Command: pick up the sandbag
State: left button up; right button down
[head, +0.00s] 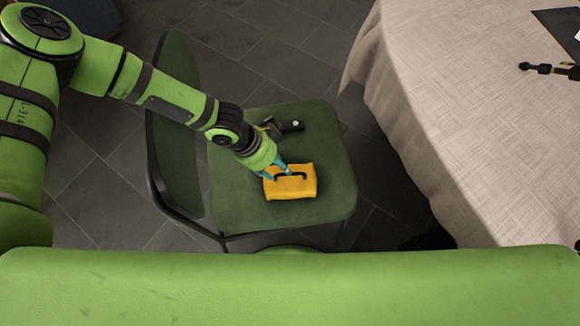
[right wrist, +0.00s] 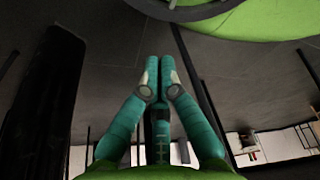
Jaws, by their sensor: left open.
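The sandbag (head: 304,187) is a small yellow bag with a black handle on top. It lies on the green seat of a chair in the head view. My left gripper (head: 279,171) reaches down from the upper left, with its teal fingers open at the bag's upper left edge, close to the handle. I cannot tell whether the fingers touch the bag or the handle. In the right wrist view, my right gripper (right wrist: 159,63) has its teal fingertips together, with nothing visible between them. The sandbag does not show in that view.
The chair's green seat (head: 331,205) has free room around the bag, and its backrest (head: 173,125) stands on the left. A cloth-covered table (head: 450,110) is at the right, with a black item (head: 548,69) on it. Grey tiled floor lies between chair and table.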

aim_at(290, 179)
pick_arm(q)
jog(key=x, duration=0.3)
jog(key=b+x, duration=0.1)
jog(key=x, duration=0.2)
jog(key=shift+w+d, duration=0.15)
jog(key=shift+d, duration=0.3)
pick_arm(e)
jog(key=shift+w+f+t, duration=0.1)
jog(key=shift+w+t, duration=0.3)
jog(key=shift+w, duration=0.85)
pick_arm(q)
grip_shut()
